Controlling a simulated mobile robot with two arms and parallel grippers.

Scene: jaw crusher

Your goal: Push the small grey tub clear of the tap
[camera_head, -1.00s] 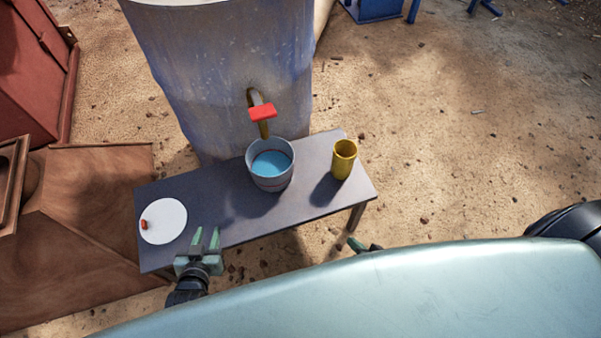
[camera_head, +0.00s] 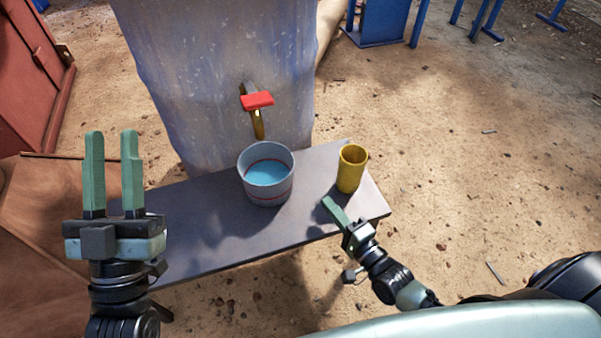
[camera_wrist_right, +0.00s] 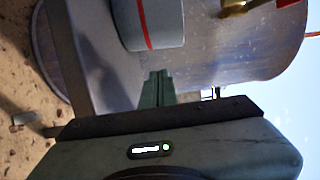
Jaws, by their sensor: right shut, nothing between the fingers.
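The small grey tub (camera_head: 267,190) holds blue liquid and stands upright on the grey table. The brass tap (camera_head: 258,122) with a red handle (camera_head: 258,100) sticks out of the big drum just behind and above the tub. My right gripper (camera_head: 331,207) is shut and empty at the table's front edge, to the right of the tub and apart from it. In the right wrist view the shut fingers (camera_wrist_right: 156,88) point toward the tub (camera_wrist_right: 150,22), which has a red band. My left gripper (camera_head: 112,165) is open and empty at the left, over the table's left end.
The grey table (camera_head: 210,235) is bare between my left gripper and the tub. The large grey-blue drum (camera_head: 215,80) stands behind the table.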

